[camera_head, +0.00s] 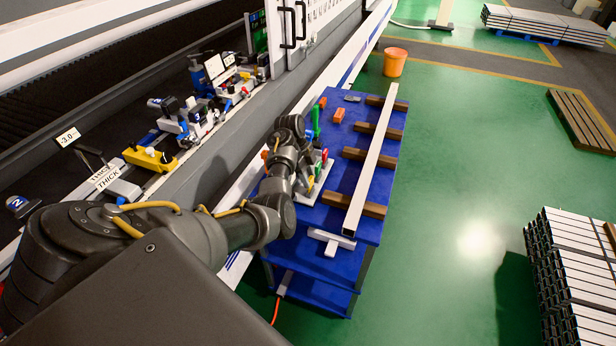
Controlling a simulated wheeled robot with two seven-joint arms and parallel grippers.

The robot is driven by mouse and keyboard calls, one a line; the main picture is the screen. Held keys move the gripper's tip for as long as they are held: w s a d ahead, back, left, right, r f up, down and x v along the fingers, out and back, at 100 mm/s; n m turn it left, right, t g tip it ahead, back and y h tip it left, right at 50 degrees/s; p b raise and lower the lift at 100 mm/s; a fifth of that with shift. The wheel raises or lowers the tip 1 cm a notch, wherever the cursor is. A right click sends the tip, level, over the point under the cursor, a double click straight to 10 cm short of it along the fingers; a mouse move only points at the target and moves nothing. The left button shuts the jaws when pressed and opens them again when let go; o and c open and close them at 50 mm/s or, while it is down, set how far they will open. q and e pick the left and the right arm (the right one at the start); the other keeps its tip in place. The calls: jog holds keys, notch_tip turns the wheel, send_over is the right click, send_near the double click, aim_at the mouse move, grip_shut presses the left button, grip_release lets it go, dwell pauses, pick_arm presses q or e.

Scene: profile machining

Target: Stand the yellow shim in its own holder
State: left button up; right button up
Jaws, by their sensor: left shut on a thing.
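My left gripper (287,140) is above the left edge of the blue table, seen from behind. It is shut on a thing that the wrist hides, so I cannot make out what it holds. A pale rack plate (314,188) with small red, yellow and green parts lies on the table just right of the wrist, partly covered by it. A small yellow part (311,183) shows on this rack; I cannot tell whether it is the yellow shim or its holder. A green upright piece (316,121) stands just beyond the gripper. My right gripper is not in view.
A long pale profile (371,160) lies on wooden bars along the blue table (337,135). The machine with clamps and a yellow block (150,158) is at left.

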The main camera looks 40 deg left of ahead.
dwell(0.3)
pick_arm(q)
jog(key=o, duration=1.2)
jog(key=shift+c, duration=0.2)
